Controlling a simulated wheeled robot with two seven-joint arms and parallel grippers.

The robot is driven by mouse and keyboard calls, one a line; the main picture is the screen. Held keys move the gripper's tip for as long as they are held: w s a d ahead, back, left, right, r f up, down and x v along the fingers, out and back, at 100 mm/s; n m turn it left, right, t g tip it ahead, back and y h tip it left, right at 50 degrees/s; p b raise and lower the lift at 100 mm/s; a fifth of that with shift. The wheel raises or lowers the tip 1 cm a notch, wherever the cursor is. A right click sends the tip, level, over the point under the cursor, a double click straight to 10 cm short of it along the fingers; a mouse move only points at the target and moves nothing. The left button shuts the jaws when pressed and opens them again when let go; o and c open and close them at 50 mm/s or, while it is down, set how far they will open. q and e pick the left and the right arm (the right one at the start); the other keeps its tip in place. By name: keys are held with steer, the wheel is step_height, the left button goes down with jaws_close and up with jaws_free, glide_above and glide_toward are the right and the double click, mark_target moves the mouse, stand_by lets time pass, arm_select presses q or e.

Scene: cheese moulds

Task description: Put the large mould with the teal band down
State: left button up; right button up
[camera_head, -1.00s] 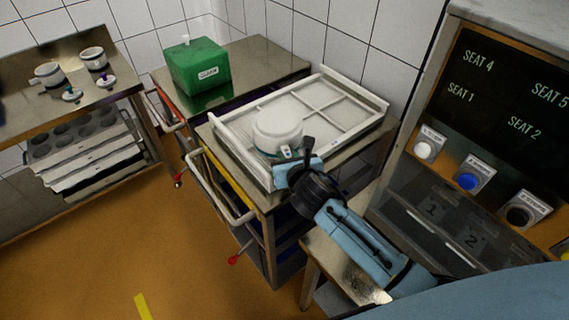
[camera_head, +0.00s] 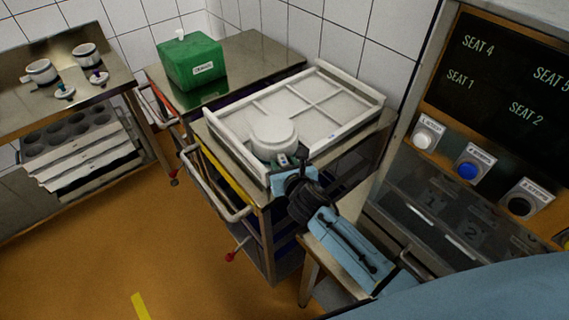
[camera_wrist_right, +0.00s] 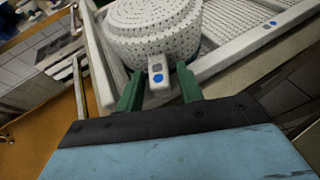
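The large white round mould (camera_head: 272,132) stands upright at the near left of a white divided tray (camera_head: 375,97) and looks set down in it. In the right wrist view the mould (camera_wrist_right: 155,35) is dotted with small holes and has a pale tab (camera_wrist_right: 158,74) with a blue dot. My right gripper (camera_head: 284,163) is at the mould's near side. Its green fingers (camera_wrist_right: 159,78) stand on either side of the tab with a small gap at each side, so it looks open. My left gripper is out of view.
The tray lies on a steel trolley with a rail (camera_head: 208,188). A green labelled box (camera_head: 192,62) stands behind. Small white pots (camera_head: 42,71) sit on the left bench (camera_head: 50,97). A panel with buttons (camera_head: 468,170) rises close at the right.

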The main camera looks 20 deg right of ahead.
steer(key=shift+o, duration=0.3)
steer(key=shift+r, duration=0.1)
steer(key=shift+s+r, duration=0.1)
steer(key=shift+s, duration=0.05)
steer(key=p+v, duration=0.1)
steer(key=v, duration=1)
steer(key=shift+s, duration=0.35)
